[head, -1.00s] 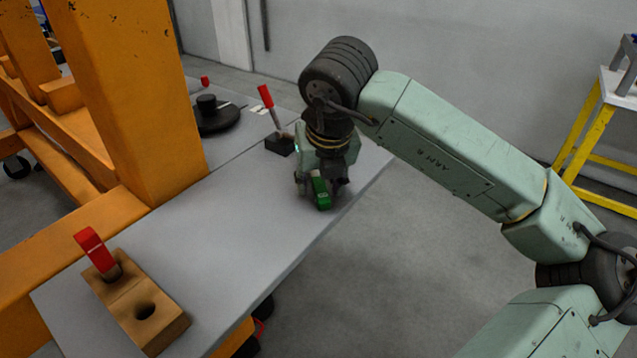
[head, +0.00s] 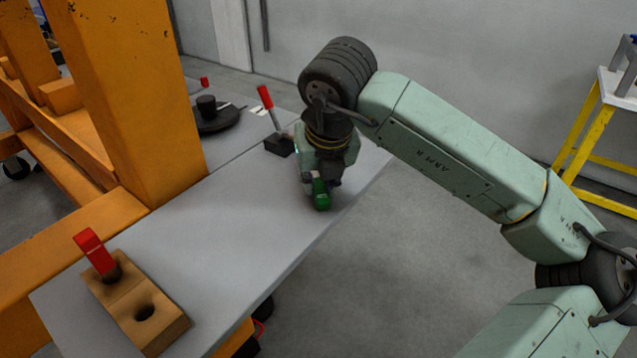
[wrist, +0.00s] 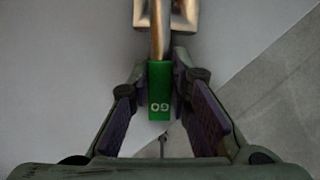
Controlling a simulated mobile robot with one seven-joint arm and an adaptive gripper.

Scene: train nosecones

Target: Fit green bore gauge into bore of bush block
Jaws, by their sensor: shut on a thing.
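The green bore gauge (head: 321,196) is at my gripper near the table's right edge. In the wrist view its green handle (wrist: 159,88), marked "GO", lies between the fingertips, and a bare metal shaft (wrist: 158,35) runs upward from it. My gripper (head: 319,182) is shut on the green handle; its fingertips also show in the wrist view (wrist: 159,75). The tan bush block (head: 165,325) is at the front left of the table. Its nearer bore (head: 145,312) is empty. A red-handled gauge (head: 92,248) stands tilted at its other bore.
A black block with a red-handled piece (head: 266,98) stands just behind my gripper. A round black piece (head: 218,117) lies farther back. An orange post (head: 130,95) rises at the left. The grey table top (head: 200,245) is clear between gripper and bush block.

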